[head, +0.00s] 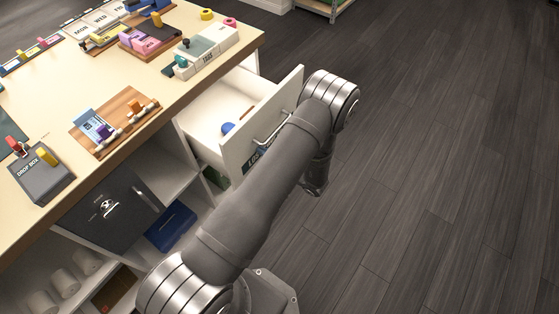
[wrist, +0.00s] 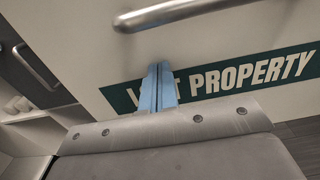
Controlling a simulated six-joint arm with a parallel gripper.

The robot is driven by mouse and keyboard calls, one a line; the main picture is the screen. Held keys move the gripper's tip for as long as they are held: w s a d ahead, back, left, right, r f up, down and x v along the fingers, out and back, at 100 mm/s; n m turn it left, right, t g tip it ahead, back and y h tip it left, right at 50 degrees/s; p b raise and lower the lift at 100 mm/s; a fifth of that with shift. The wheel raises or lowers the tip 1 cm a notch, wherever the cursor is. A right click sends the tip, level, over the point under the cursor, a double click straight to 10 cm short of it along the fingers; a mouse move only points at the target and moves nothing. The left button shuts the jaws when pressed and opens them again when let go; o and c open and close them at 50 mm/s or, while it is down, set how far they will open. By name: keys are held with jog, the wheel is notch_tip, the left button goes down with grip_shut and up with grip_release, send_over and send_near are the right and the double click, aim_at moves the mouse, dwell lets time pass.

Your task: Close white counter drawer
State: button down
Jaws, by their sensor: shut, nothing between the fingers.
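The white counter drawer (head: 230,117) is pulled out from the counter in the head view, with a blue item (head: 228,127) inside. Its front panel faces right and has a metal bar handle (head: 273,130). In the wrist view the white drawer front (wrist: 250,50) fills much of the picture, with the handle (wrist: 165,13) at the top and a green label reading "PROPERTY" (wrist: 250,75). My gripper (wrist: 158,70) shows as two blue fingers shut together, empty, in front of the label and below the handle. Whether the fingertips touch the panel I cannot tell.
The counter top (head: 60,90) holds a drop box (head: 42,173), a wooden board (head: 115,122) and several small items. Below are open shelves, a dark safe-like door (head: 108,207) and a blue box (head: 171,226). The dark wood floor (head: 430,150) to the right is clear.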

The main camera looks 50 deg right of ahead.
jog(key=w, duration=1.8)
jog(key=shift+w, duration=0.3)
jog(key=shift+w+r, duration=0.1)
jog(key=shift+w, duration=0.4)
jog(key=s, duration=1.4)
jog(key=shift+s, duration=0.35)
jog(key=w, duration=1.4)
